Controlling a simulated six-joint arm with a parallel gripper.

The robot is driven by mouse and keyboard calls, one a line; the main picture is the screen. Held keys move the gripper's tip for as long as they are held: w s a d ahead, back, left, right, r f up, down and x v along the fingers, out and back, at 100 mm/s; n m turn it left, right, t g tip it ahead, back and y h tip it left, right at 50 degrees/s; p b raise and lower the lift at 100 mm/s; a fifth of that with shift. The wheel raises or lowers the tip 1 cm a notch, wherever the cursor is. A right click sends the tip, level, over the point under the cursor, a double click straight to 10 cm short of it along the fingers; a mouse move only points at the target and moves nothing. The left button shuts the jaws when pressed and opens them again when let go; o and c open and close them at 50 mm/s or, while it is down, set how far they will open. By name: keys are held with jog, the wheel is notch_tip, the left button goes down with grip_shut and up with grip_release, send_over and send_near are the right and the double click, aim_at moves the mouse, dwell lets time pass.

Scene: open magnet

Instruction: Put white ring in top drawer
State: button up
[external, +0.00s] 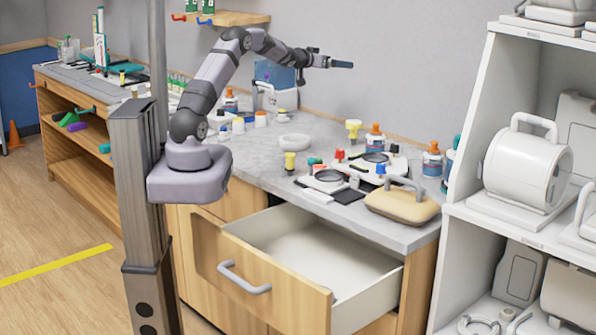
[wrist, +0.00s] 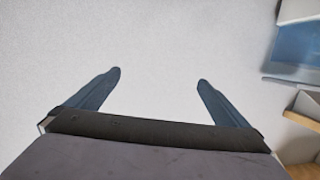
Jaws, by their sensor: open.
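The white ring (external: 294,142) lies flat on the grey counter (external: 262,166), near its middle. The top drawer (external: 318,252) is pulled well out below the counter, and its white inside looks empty from here. Its front has a grey handle (external: 244,279). My gripper (external: 342,64) is raised high above the back of the counter, well above the ring and apart from it. In the wrist view my gripper (wrist: 160,82) has its two blue fingers spread wide with nothing between them, facing a plain wall. The ring and drawer are not in the wrist view.
A white shelf (external: 470,190) with equipment stands at the right.

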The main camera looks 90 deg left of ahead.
jog(key=s+a+f+n+g, duration=0.1)
jog(key=s+f+n+g, duration=0.3)
jog(key=s+f, duration=0.2)
jog(key=n+g+h, duration=0.2)
jog(key=g+h, duration=0.1)
jog(key=h, duration=0.3)
send_over(294, 135)
jog(key=w+a, duration=0.1)
jog(key=w, duration=0.2)
notch_tip(294, 135, down, 8)
jog(key=shift+s+d+f+m+g+h+p, duration=0.15)
jog(key=shift+s+d+f+g+h, duration=0.3)
jog(key=shift+d+f, duration=0.6)
jog(key=shift+s+d+f+m+g+h+p, duration=0.1)
jog(key=shift+s+d+f+g+h+p, duration=0.1)
jog(key=shift+s+d+f+h, duration=0.6)
jog(key=shift+s+d+f+m+g+h+p, duration=0.15)
jog(key=shift+s+d+f+g+h, duration=0.15)
jog(key=shift+d+f, duration=0.9)
notch_tip(294, 135, down, 3)
jog(key=p, duration=0.2)
jog(key=shift+w+f+p, duration=0.1)
jog(key=shift+w+p, duration=0.05)
jog(key=shift+p, duration=0.2)
jog(key=shift+x, duration=0.8)
jog(key=c, duration=1.2)
notch_tip(294, 135, up, 10)
jog(key=b, duration=0.3)
